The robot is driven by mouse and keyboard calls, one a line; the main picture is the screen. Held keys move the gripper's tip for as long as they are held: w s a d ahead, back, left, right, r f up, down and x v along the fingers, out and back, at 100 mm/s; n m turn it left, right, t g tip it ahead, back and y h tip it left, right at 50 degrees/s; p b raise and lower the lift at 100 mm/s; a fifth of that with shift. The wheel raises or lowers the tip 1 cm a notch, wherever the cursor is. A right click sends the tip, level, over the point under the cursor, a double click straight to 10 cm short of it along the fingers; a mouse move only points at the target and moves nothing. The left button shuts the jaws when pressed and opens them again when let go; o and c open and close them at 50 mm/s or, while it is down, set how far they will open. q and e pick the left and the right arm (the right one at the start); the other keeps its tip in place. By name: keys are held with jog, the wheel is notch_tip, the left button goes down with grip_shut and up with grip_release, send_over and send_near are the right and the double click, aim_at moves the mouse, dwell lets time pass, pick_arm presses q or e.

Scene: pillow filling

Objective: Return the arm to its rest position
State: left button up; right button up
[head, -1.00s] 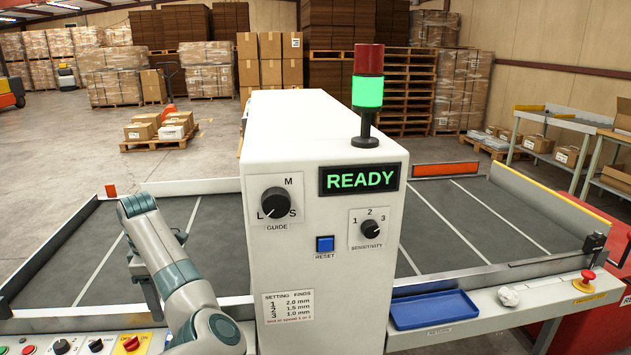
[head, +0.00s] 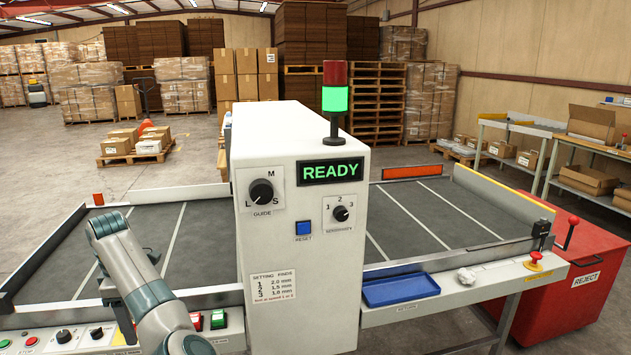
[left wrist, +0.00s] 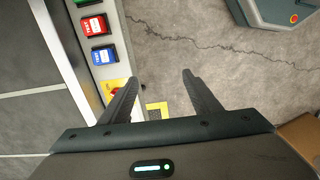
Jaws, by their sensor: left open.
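My left arm (head: 145,290) comes in from the bottom left of the head view, in front of the left conveyor bed. The control panel edge with red and blue buttons (left wrist: 94,25) lies left of the fingers. My right gripper is in neither view.
The white machine housing (head: 300,240) with a lit READY display (head: 330,171) stands right of my arm. A red REJECT bin (head: 575,285) stands far right.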

pick_arm(q)
jog(key=s+a+f+m+t+y, duration=0.1)
jog(key=a+f+m+y, duration=0.15)
jog(key=f, duration=0.75)
jog(key=a+f+m+t+y, duration=0.15)
jog(key=f+m, duration=0.25)
jog(key=f, duration=0.5)
jog(key=s+d+f+m+t, duration=0.1)
jog(key=s+d+f+m, duration=0.25)
jog(key=f, duration=0.55)
jog(key=s+d+f+m+t, duration=0.1)
jog(key=s+d+f+m, duration=0.25)
jog(key=f, duration=0.55)
jog(key=s+d+f+m+h, duration=0.1)
jog(key=s+d+f+m, duration=0.25)
jog(key=s+f, duration=0.3)
jog(key=s+d+f+m+h, duration=0.1)
jog(key=s+d+f+m, duration=0.1)
jog(key=s+d+f, duration=0.4)
jog(key=s+d+f+m+h, duration=0.1)
jog(key=s+d, duration=0.4)
jog(key=s, duration=0.5)
jog(key=s+d+f+m+h, duration=0.2)
jog(key=s+d+f, duration=0.3)
jog(key=s, duration=0.6)
jog(key=shift+s+d+f+m+t, duration=0.25)
jog(key=shift+d+m+t, duration=0.1)
jog(key=shift+m+t, duration=0.15)
